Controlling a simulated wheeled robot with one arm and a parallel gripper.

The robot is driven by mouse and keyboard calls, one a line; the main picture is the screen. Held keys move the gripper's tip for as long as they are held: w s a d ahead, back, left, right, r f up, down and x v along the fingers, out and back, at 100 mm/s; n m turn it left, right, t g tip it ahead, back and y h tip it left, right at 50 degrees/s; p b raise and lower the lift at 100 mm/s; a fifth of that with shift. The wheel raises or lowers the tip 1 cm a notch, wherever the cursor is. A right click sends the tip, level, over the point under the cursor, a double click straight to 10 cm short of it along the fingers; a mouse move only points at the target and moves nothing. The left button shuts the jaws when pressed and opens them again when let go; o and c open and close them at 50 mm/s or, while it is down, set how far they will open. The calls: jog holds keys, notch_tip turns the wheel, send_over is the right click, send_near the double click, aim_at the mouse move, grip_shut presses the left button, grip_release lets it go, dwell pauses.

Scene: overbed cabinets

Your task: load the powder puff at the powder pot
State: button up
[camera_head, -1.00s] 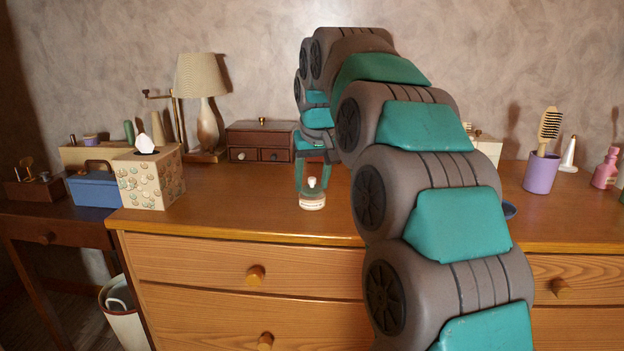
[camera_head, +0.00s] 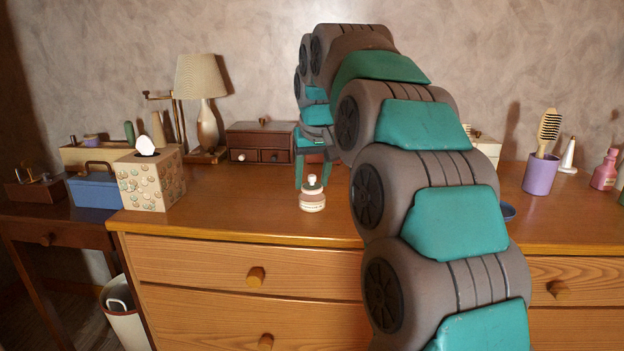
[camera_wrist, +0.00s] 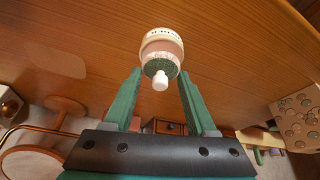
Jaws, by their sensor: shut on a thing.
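The powder pot (camera_head: 312,204) is a small round, pale pink jar with a printed label, upright near the dresser's front edge. The wrist view shows the pot (camera_wrist: 163,44) just beyond my fingertips. The powder puff (camera_wrist: 160,67) has a speckled green-grey face and a white knob pointing toward the camera. The puff (camera_head: 312,181) is over the pot's mouth; I cannot tell whether they touch. My gripper (camera_wrist: 162,76) is shut on the puff, with one green finger on each side. In the head view my gripper (camera_head: 312,175) is above the pot.
A tissue box (camera_head: 150,185) and blue box (camera_head: 96,189) stand left. A lamp (camera_head: 205,90) and small drawer chest (camera_head: 261,142) are behind. A purple brush cup (camera_head: 540,174) and pink bottle (camera_head: 605,170) stand right. The wood around the pot is clear.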

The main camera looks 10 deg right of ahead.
jog(key=shift+r+p, duration=0.4)
jog(key=shift+r, duration=2.5)
